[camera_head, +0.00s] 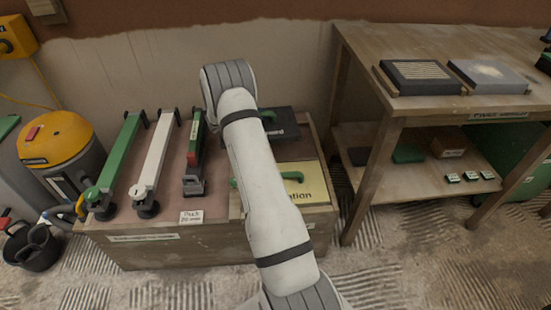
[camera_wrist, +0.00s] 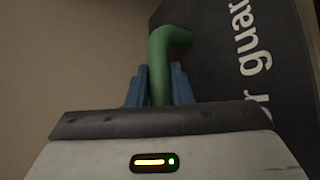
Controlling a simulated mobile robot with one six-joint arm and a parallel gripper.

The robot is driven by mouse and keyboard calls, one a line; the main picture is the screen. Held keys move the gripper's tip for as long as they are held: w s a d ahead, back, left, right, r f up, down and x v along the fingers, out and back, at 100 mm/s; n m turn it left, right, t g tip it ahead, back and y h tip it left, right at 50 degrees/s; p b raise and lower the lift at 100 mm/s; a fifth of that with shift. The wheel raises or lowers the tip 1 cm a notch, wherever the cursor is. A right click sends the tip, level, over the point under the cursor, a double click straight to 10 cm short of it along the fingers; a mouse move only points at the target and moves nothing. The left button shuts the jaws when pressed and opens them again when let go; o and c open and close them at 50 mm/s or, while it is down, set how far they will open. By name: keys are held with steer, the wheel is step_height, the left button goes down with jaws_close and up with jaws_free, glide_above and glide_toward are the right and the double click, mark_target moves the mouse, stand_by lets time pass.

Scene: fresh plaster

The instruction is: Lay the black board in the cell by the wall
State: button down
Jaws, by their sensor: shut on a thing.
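The black board (camera_head: 287,130) has pale lettering and a green handle (camera_head: 268,116). In the head view it is at the far right part of the wooden bench box (camera_head: 160,250), next to the wall, partly hidden behind my arm. I cannot tell whether it rests in the cell there or hangs just above it. In the wrist view, the blue fingers of my gripper (camera_wrist: 159,88) are closed around the green handle, with the black board (camera_wrist: 245,85) beside and below it. My arm hides the gripper in the head view.
A yellow board (camera_head: 311,177) with a green handle lies in the near right cell. A wooden table (camera_head: 440,112) stands right, with trays on top. A yellow-topped vacuum (camera_head: 58,140) stands left.

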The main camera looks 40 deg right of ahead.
mark_target(283, 113)
steer(key=shift+m+g, duration=0.4)
steer(key=b+x, duration=0.1)
steer(key=x, duration=0.1)
steer(key=s+b+x, duration=0.1)
steer(key=x, duration=0.2)
steer(key=r+b+x, duration=0.1)
steer(key=x, duration=0.2)
steer(key=shift+s+d+f, duration=0.1)
steer(key=shift+s+d, duration=0.15)
steer(key=shift+d, duration=0.25)
steer(key=shift+d+f+b, duration=0.15)
steer(key=shift+f+b, duration=0.1)
steer(key=shift+b, duration=0.2)
step_height(283, 113, down, 9)
steer(key=b, duration=0.3)
steer(key=shift+f, duration=0.15)
steer(key=c, duration=1.3)
jaws_free()
steer(key=shift+s, duration=0.1)
